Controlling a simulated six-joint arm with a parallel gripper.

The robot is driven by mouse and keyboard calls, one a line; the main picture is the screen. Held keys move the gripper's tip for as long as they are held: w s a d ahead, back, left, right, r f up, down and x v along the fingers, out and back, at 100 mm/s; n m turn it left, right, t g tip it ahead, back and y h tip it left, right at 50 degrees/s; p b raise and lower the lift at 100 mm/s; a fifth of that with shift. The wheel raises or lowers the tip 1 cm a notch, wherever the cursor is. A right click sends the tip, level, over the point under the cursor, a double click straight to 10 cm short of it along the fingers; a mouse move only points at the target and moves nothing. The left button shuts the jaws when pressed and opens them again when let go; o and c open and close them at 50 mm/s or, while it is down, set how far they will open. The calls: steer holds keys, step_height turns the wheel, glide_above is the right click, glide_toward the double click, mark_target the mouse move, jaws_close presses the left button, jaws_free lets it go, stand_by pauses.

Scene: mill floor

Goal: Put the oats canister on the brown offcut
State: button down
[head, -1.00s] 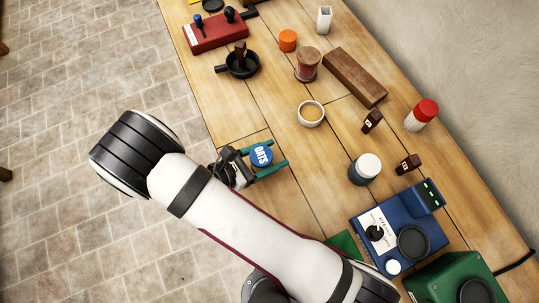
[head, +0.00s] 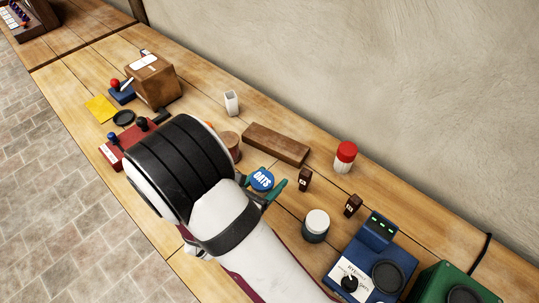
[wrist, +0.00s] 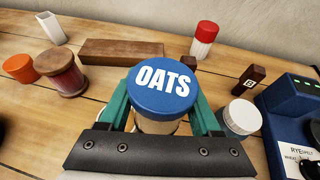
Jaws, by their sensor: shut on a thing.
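The oats canister (head: 262,180) has a blue lid with white OATS lettering. In the wrist view the canister (wrist: 160,90) is upright between the green fingers of my gripper (wrist: 163,108), which is shut on it. The brown offcut (head: 276,144), a long flat wooden block, lies on the bench just beyond the canister. In the wrist view the offcut (wrist: 130,51) is behind and to the left of the canister, with its top bare. My arm hides much of the gripper in the head view. The canister's height above the bench is hard to tell.
Two small dark blocks (head: 305,180) (head: 353,205), a red-topped shaker (head: 344,157) and a white-lidded jar (head: 316,226) stand to the right. A white holder (head: 231,102) stands behind the offcut's left end. In the wrist view, a reddish jar (wrist: 63,73) and orange lid (wrist: 21,68) are left.

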steer(key=w+d+r, duration=0.3)
steer(key=w+d, duration=0.4)
steer(key=w, duration=0.1)
steer(key=w+d+r, duration=0.2)
steer(key=w+d, duration=0.5)
steer(key=w, duration=0.2)
glide_above(279, 135)
steer(key=shift+n+y, duration=0.3)
step_height(279, 135, down, 7)
steer(key=shift+s+d+r, duration=0.1)
steer(key=shift+d+r, duration=0.05)
steer(key=shift+r, duration=0.05)
step_height(279, 135, down, 4)
steer(key=shift+f, duration=0.1)
steer(key=shift+c, duration=0.4)
jaws_free()
